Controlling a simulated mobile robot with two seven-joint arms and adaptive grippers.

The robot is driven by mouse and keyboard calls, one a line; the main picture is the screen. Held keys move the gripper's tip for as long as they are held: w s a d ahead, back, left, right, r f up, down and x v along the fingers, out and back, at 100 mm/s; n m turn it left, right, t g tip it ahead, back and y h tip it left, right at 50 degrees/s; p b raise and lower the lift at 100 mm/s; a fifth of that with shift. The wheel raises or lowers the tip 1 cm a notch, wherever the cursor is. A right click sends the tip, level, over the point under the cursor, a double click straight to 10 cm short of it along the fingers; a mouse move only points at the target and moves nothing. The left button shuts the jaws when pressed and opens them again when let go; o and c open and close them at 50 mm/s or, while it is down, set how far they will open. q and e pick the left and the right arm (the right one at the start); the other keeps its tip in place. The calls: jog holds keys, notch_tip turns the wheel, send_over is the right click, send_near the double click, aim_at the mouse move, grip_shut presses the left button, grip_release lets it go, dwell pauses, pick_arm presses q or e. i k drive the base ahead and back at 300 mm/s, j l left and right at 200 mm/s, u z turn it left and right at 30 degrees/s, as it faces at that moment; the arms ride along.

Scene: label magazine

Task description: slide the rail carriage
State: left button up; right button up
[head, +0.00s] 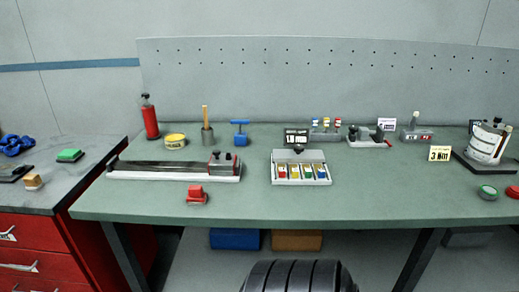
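A long low rail (165,171) with a pale base lies on the left part of the green workbench, running left to right. The rail carriage (222,163), a small grey and red block with a dark knob on top, sits at the rail's right end. The dark track to its left looks clear. Neither of my grippers is in the head view, and nothing touches the carriage.
A red block (196,195) stands just in front of the rail. Behind it are a yellow tin (175,141), a metal cup (207,135) and a blue-handled item (240,134). A tray of coloured pieces (301,181) stands to the right. The bench's front middle is clear.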

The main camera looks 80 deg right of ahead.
aim_at(217, 165)
jog(key=z, duration=2.1)
